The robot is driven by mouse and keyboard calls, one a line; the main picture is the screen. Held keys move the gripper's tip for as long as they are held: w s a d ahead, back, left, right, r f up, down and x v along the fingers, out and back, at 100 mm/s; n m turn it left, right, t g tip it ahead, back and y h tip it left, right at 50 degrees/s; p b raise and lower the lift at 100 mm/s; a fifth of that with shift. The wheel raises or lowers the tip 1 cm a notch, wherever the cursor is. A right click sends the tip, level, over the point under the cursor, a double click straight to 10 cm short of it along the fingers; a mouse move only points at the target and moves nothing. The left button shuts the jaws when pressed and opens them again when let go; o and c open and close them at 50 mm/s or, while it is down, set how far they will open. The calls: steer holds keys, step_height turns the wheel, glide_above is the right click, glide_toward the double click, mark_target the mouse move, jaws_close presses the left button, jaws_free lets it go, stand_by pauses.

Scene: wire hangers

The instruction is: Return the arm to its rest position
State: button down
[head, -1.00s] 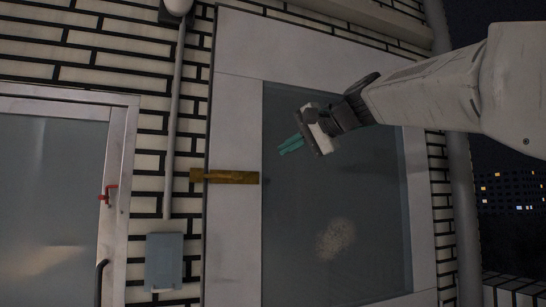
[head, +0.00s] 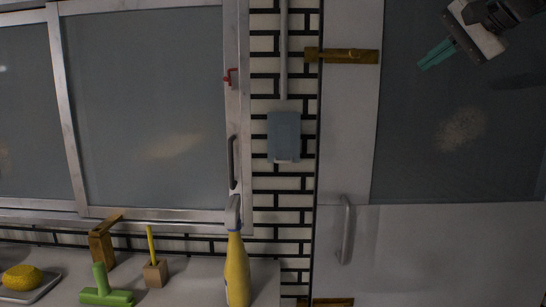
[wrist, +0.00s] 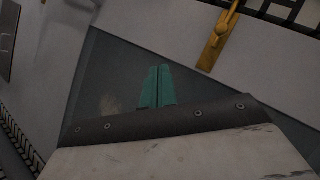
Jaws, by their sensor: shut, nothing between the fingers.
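My gripper (head: 437,54) is at the upper right of the head view, in front of a grey glass panel in a white door. Its two teal fingers lie side by side, shut, with nothing between them. The fingers also show in the wrist view (wrist: 157,87), pointing toward the dark glass. Part of my arm is cut off by the top right edge of the head view.
A framed sliding window (head: 150,110) is at left. Below it, a counter (head: 200,285) holds a yellow spray bottle (head: 236,270), a green squeegee (head: 106,288) and a yellow sponge (head: 22,278).

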steer(key=s+a+f+n+g+h, duration=0.1)
steer(key=s+a+f+n+g, duration=0.1)
steer(key=s+f, duration=0.7)
steer(key=s+a+f+n+g+h, duration=0.2)
steer(key=s+f, duration=0.7)
steer(key=f, duration=0.7)
steer(key=s+a+f+n+g+h, duration=0.1)
steer(key=s+f+n+g, duration=0.3)
steer(key=s+f, duration=0.5)
step_height(320, 180, down, 4)
steer(key=shift+s+a+r+g+h, duration=0.15)
steer(key=shift+a+g+h, duration=0.3)
steer(key=shift+g, duration=0.35)
